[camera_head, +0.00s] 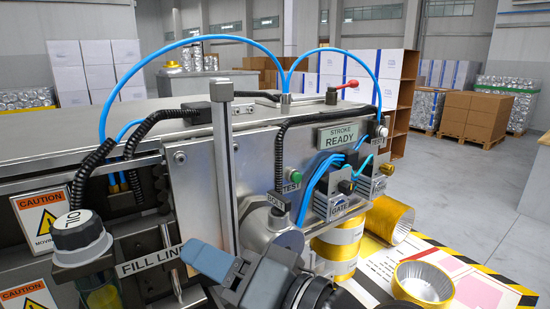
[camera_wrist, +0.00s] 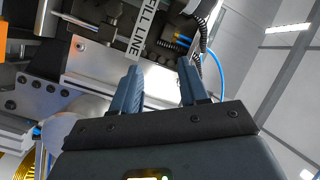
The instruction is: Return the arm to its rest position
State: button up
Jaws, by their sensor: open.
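My gripper shows in the wrist view (camera_wrist: 160,88) with its two blue-grey fingers apart and nothing between them. In the head view, my gripper (camera_head: 210,262) is at the bottom centre, in front of the press (camera_head: 205,190). The label also shows beyond the fingers in the wrist view (camera_wrist: 145,25). I cannot tell the exact gap to the machine. Most of my arm is out of view.
An oil bottle (camera_head: 80,232) is at the left front of the press. Blue hoses arch above.

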jog(key=s+d+f+m+t+h, duration=0.3)
jog(key=s+d+f+h, duration=0.2)
jog(key=d+f, duration=0.3)
jog(key=s+d+f+m+t+h, duration=0.3)
jog(key=s+d+f+h, duration=0.25)
jog(key=d+f, duration=0.2)
jog(key=s+d+f+n+h, duration=0.1)
jog(key=s+d+n+h, duration=0.1)
jog(key=s+d, duration=0.4)
jog(key=s+d+n+h, duration=0.2)
jog(key=s+d, duration=0.5)
jog(key=s, duration=0.8)
jog(key=shift+s+f+n+g+b, duration=0.3)
jog(key=shift+f+n+b, duration=0.05)
jog(key=shift+n, duration=0.55)
jog(key=shift+h, duration=0.25)
